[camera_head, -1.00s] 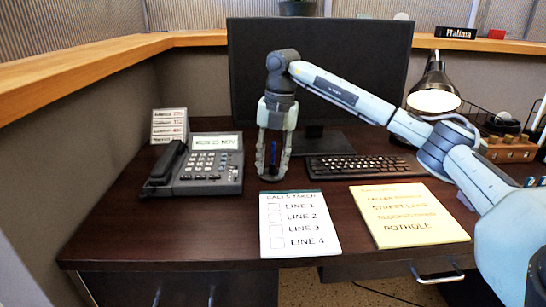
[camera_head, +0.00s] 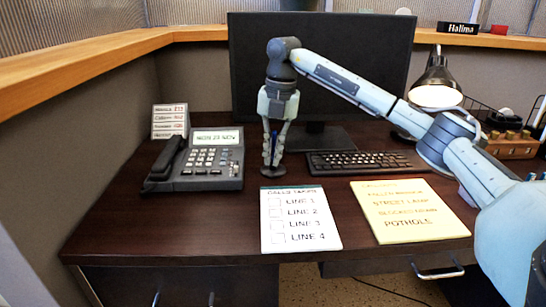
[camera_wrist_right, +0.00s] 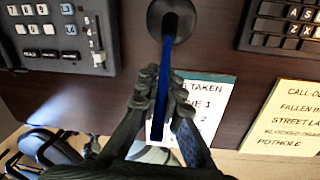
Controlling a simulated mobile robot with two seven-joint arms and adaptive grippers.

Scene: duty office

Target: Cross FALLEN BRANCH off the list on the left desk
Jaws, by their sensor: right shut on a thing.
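The yellow list (camera_head: 415,230) lies on the desk (camera_head: 215,225) at the right of the white list. It reads FALLEN BRANCH, STREET LAMP, BLOCKED DRAIN and POTHOLE, and shows in the right wrist view too (camera_wrist_right: 283,128). I see no line across FALLEN BRANCH. My right gripper (camera_head: 271,160) points down behind the white list. It is shut on a slim blue pen (camera_wrist_right: 164,80), whose far end meets a round black stand (camera_wrist_right: 172,18) on the desk. The fingers partly hide the pen. My left gripper is not in view.
A white CALLS TAKEN list (camera_head: 301,222) with several LINE rows lies in front of the gripper. A desk phone (camera_head: 205,165) stands left, a keyboard (camera_head: 360,163) right, and a monitor (camera_head: 340,75) behind. A lamp (camera_head: 436,85) stands back right.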

